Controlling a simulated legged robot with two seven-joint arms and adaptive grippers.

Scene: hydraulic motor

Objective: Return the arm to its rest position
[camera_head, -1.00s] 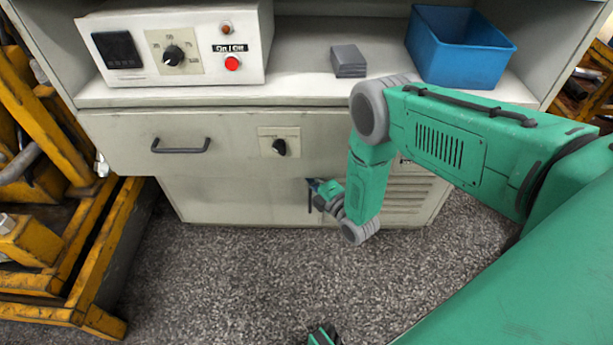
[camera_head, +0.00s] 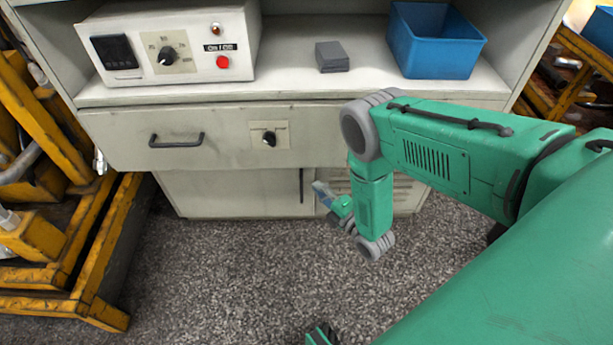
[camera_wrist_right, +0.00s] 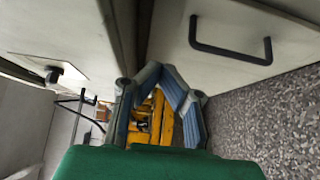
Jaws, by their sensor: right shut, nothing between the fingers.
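My right arm (camera_head: 430,150) is green with grey joints and comes in from the right, bent downward at its elbow in front of the cabinet. My right gripper (camera_head: 319,190) is small and partly side-on in the head view, low before the cabinet's lower front, just right of the dark vertical door handle (camera_head: 301,185). In the wrist view the blue-grey fingers of the gripper (camera_wrist_right: 160,70) come together at their tips, with nothing held. The gripper looks apart from the handle. My left gripper does not show.
The cabinet (camera_head: 230,190) has a drawer with a handle (camera_head: 176,141) and a knob (camera_head: 269,138). On its shelf are a control box (camera_head: 195,75), grey plates (camera_head: 332,56) and a blue bin (camera_head: 435,50). Yellow racking (camera_head: 85,250) stands left. The speckled floor (camera_head: 230,280) is clear.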

